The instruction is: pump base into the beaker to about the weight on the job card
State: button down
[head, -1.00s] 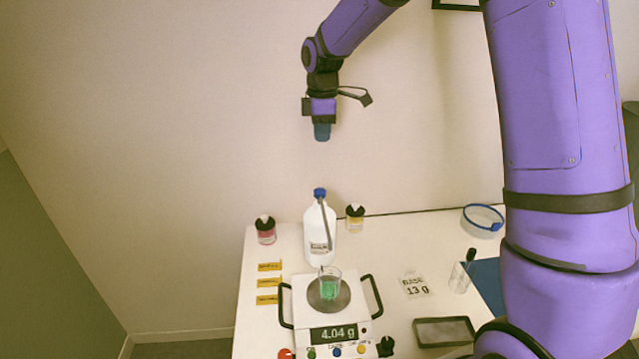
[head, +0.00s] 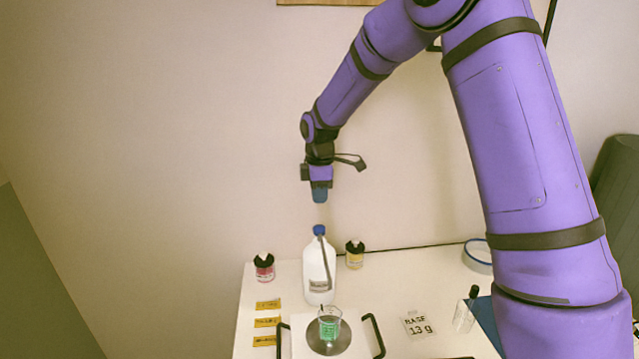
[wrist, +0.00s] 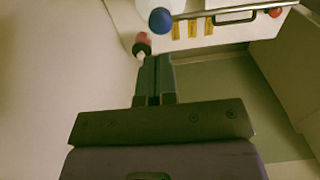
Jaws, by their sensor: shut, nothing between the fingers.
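The white base bottle (head: 318,268) stands on the table with a blue pump head (head: 319,230) on top. Its long spout slants down toward the glass beaker (head: 329,324), which holds green liquid and sits on the scale's round pan (head: 318,348). The job card (head: 418,325) reads "BASE 13 g". My gripper (head: 320,195) is shut and empty, above the pump head and apart from it. In the wrist view my closed fingers (wrist: 154,75) point down, with the blue pump head (wrist: 160,20) ahead of them. The scale's display is out of view now.
Small dark-capped bottles, one pink (head: 264,268) and one yellow (head: 355,255), flank the base bottle. Yellow labels (head: 267,322) lie at the left. A clear vial with a black top (head: 466,312) and a round blue-rimmed dish (head: 479,255) are at the right.

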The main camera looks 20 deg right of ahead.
aim_at(320, 228)
notch_tip(320, 228, down, 8)
jog(key=shift+r, duration=0.1)
dwell(0.4)
jog(key=shift+s+f, duration=0.1)
jog(key=shift+f, duration=0.85)
jog(key=shift+r, duration=0.55)
notch_tip(320, 228, up, 13)
jog(key=shift+r, duration=0.15)
